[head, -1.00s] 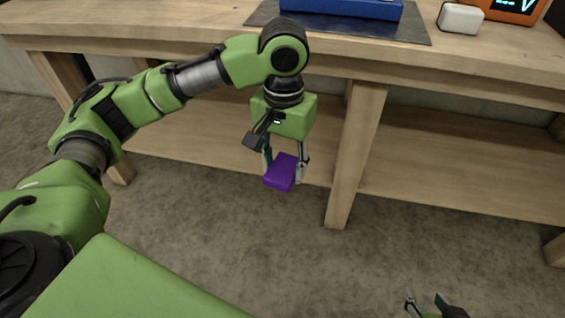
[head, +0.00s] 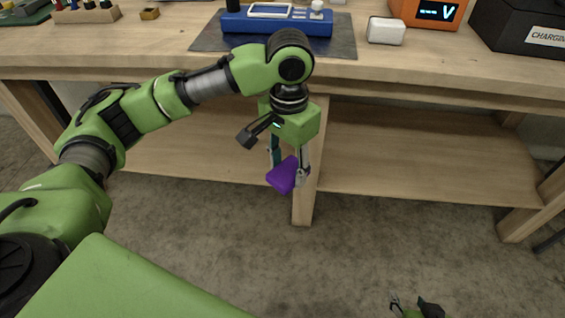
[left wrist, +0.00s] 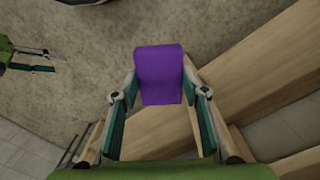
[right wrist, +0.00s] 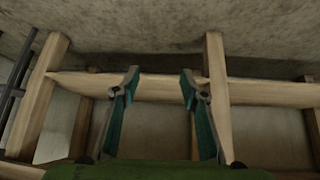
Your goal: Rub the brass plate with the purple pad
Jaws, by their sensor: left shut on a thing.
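My left gripper (head: 288,174) is shut on the purple pad (head: 281,178) and holds it in front of the workbench, below the level of its top. In the left wrist view the pad (left wrist: 159,72) sits between the two fingertips. My right gripper (head: 412,303) is low at the bottom edge of the head view; in the right wrist view its fingers (right wrist: 160,80) are apart with nothing between them. I cannot pick out the brass plate for certain. A small brass-coloured block (head: 150,13) lies on the bench top at the upper left.
The wooden workbench (head: 440,68) has a lower shelf and legs close behind the left gripper. On it are a blue fixture (head: 277,24) on a dark mat (head: 207,40), a white box (head: 386,31), an orange meter (head: 430,12) and a black charging box (head: 520,27).

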